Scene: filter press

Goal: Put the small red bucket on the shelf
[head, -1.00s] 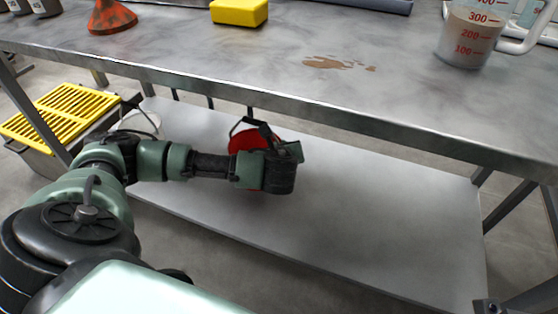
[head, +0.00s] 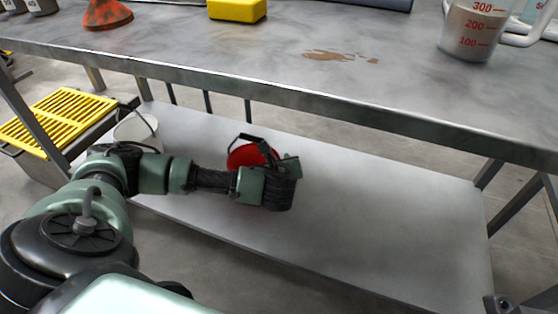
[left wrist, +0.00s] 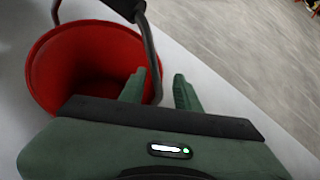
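The small red bucket (head: 243,155) is over the pale lower shelf (head: 370,200) under the table, partly hidden by my left arm. Its dark handle stands up. In the left wrist view the bucket (left wrist: 75,55) is open-topped and looks empty. My left gripper (head: 280,158) is at the bucket's near right side. In the left wrist view its two fingers (left wrist: 160,90) are apart, with the lower part of the handle showing between them and touching neither clearly. The bucket's base is hidden, so I cannot tell whether it rests on the shelf. My right gripper is not in view.
A white bucket (head: 137,132) stands at the shelf's left end, beside a yellow-grated bin (head: 60,117). The tabletop edge (head: 300,98) overhangs the shelf. The shelf's right part is clear. A measuring jug (head: 472,28) and a yellow block (head: 238,9) are on the table.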

